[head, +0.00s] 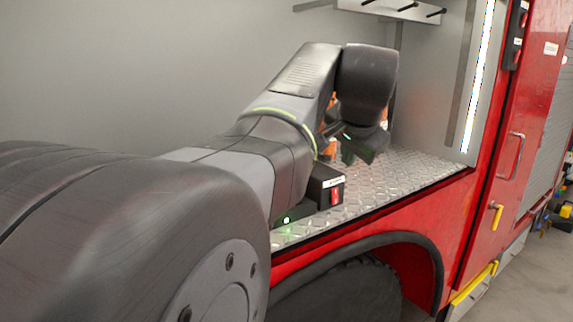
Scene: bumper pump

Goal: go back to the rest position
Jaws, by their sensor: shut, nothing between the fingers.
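My arm reaches from the lower left into the open compartment of a red vehicle. My gripper (367,152) shows only in part as a dark shape below the wrist, above the metal deck. It is shut, with nothing seen held in it. Orange parts (330,150) show behind my arm, mostly hidden, so I cannot tell their full shape. A small black box with a red switch (336,194) and a white label sits on the deck near its front edge, partly hidden by my arm.
The diamond-plate deck (415,172) is clear to the right. A rack with dark pegs (400,10) hangs at the top. A light strip (478,75) lines the right edge. A red panel with a handle (515,155) stands at right, and a wheel (340,295) sits below.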

